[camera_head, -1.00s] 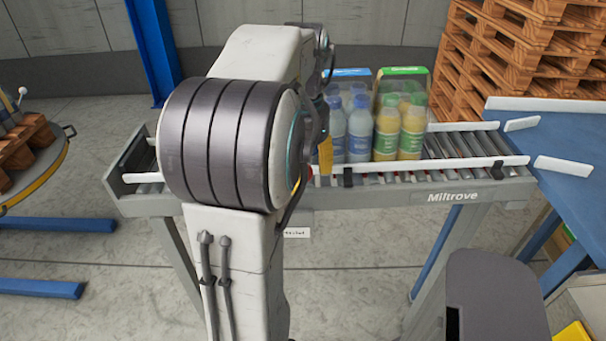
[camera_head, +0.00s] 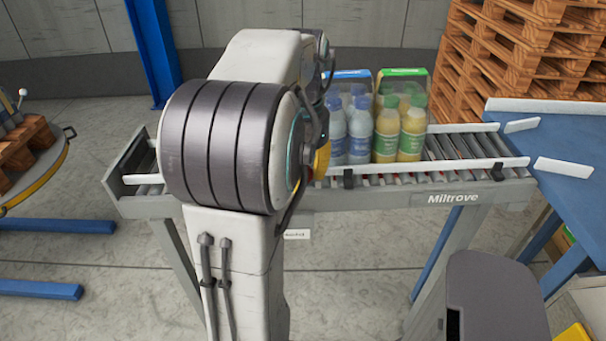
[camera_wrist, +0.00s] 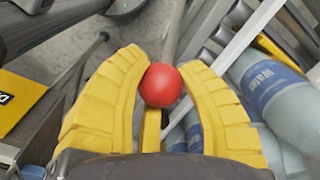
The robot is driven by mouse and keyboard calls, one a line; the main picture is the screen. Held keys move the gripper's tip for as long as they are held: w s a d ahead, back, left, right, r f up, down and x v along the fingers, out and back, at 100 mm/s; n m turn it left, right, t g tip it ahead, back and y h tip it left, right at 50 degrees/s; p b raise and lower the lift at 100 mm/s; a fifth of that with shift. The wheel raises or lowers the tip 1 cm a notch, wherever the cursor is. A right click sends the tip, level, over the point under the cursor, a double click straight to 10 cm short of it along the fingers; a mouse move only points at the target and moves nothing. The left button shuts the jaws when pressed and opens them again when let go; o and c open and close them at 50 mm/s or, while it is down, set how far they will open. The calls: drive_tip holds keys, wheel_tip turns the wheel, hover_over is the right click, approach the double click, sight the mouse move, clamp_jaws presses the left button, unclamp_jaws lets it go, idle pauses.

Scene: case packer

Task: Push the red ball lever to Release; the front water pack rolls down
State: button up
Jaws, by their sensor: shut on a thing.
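The red ball (camera_wrist: 162,88) of the lever sits between the yellow fingers of my gripper (camera_wrist: 166,68) in the wrist view. The fingers are closed around it. A grey rod (camera_wrist: 171,38) runs up in the picture behind the ball. In the head view my arm hides the lever, and only a bit of the yellow gripper (camera_head: 321,160) shows. The blue-topped water pack (camera_head: 337,137) stands upright on the roller conveyor, right of my gripper. Part of a water bottle (camera_wrist: 268,88) shows at the right of the wrist view. Any Release marking cannot be read.
A green-topped pack (camera_head: 412,134) of yellow bottles stands beside the water pack. The conveyor (camera_head: 400,193) has white side rails, and its rollers are bare to the right. A blue table (camera_head: 560,145) adjoins its right end. Wooden pallets (camera_head: 530,60) are stacked behind.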

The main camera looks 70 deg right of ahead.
clamp_jaws()
drive_tip(key=shift+w+a+r+p, duration=0.15)
drive_tip(key=shift+w+r+p, duration=0.15)
drive_tip(key=shift+w+r, duration=0.1)
drive_tip(key=w+a+p, duration=0.2)
drive_tip(key=w+a, duration=0.2)
drive_tip(key=w, duration=0.9)
drive_tip(key=shift+a+f, duration=0.2)
drive_tip(key=shift+f, duration=0.15)
drive_tip(key=shift+w, duration=0.1)
drive_tip(key=o, duration=1)
unclamp_jaws()
drive_tip(key=shift+r, duration=0.1)
wheel_tip(320, 180, up, 12)
